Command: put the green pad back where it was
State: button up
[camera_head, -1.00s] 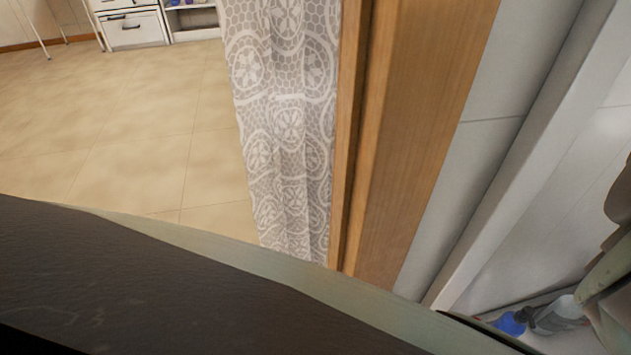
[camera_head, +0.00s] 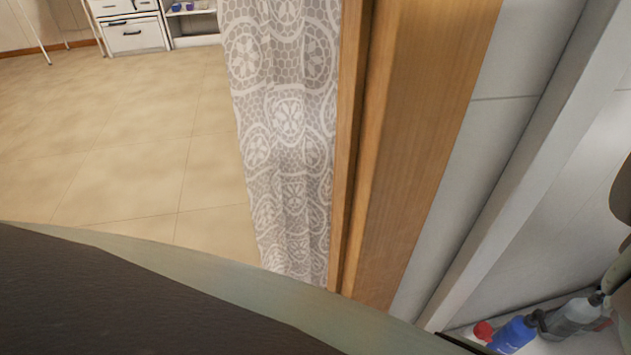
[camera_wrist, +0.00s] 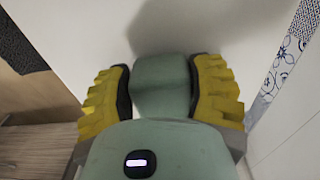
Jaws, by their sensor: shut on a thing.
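In the wrist view my gripper (camera_wrist: 160,72) has yellow ribbed fingers with dark inner pads. They are closed on the two sides of a pale grey-green block (camera_wrist: 160,100), which looks like the green pad. Its near end runs up against my similarly coloured gripper body, so its full shape is hidden. Beyond it is a plain white surface with a dark shadow. The gripper and the pad cannot be made out in the head view.
A wooden frame (camera_head: 420,140) and a lace curtain (camera_head: 285,130) fill the middle. Tiled floor (camera_head: 130,150) lies open at left.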

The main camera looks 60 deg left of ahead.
jog(key=o, duration=1.3)
jog(key=shift+f, duration=0.1)
jog(key=r+p, duration=0.2)
jog(key=r, duration=0.4)
jog(key=r+p, duration=0.2)
jog(key=r, duration=0.4)
jog(key=shift+w+a+r, duration=0.1)
jog(key=shift+w+a, duration=0.05)
jog(key=shift+a, duration=0.05)
